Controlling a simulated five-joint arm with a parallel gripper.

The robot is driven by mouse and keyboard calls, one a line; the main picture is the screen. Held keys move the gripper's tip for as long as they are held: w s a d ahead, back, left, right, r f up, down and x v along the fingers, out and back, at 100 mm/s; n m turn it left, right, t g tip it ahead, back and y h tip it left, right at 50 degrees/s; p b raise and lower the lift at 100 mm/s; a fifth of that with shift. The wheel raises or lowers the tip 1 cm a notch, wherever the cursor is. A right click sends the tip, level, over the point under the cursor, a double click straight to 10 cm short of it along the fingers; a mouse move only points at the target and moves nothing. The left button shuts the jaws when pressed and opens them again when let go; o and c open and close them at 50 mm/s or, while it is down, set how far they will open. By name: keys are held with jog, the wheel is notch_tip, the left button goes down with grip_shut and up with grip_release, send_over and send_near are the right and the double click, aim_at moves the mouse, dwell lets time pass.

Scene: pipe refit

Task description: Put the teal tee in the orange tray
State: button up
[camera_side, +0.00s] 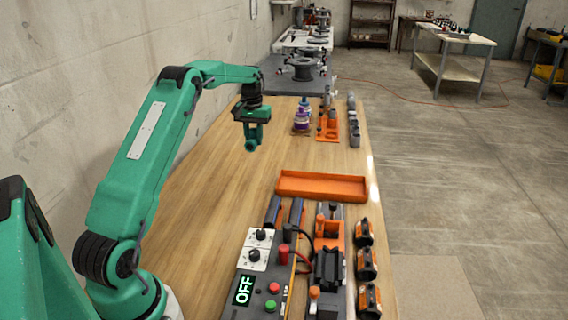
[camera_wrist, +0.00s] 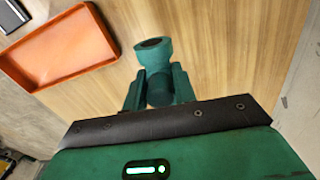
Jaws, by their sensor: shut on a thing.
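The teal tee (camera_wrist: 153,50) is between the fingers of my gripper (camera_wrist: 159,85) in the wrist view, with one open end pointing away from the gripper. In the side view my gripper (camera_side: 254,128) hangs over the left part of the wooden bench, shut on the tee (camera_side: 251,145), which shows below the fingers. The fingers are teal as well, so the tee's edges are hard to tell apart there. The orange tray (camera_side: 320,197) is a shallow empty rectangle on the bench, to the right of and nearer than my gripper. It also shows at upper left in the wrist view (camera_wrist: 100,58).
A control panel (camera_side: 262,275) reading OFF and orange and black fixtures (camera_side: 328,265) stand on the near side of the tray. Purple parts (camera_side: 302,118), an orange rack (camera_side: 328,127) and grey fittings (camera_side: 353,125) stand farther back. The bench between gripper and tray is clear.

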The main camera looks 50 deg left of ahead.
jog(key=w+d+n, duration=0.1)
jog(key=w+d, duration=0.2)
jog(key=d, duration=1.1)
jog(key=w+d, duration=0.2)
jog(key=d, duration=1.2)
send_over(303, 187)
notch_tip(303, 187, down, 6)
jog(key=shift+f, duration=0.15)
jog(key=shift+f, duration=0.1)
jog(key=shift+f, duration=1.9)
jog(key=shift+f, duration=0.15)
jog(key=o, duration=1)
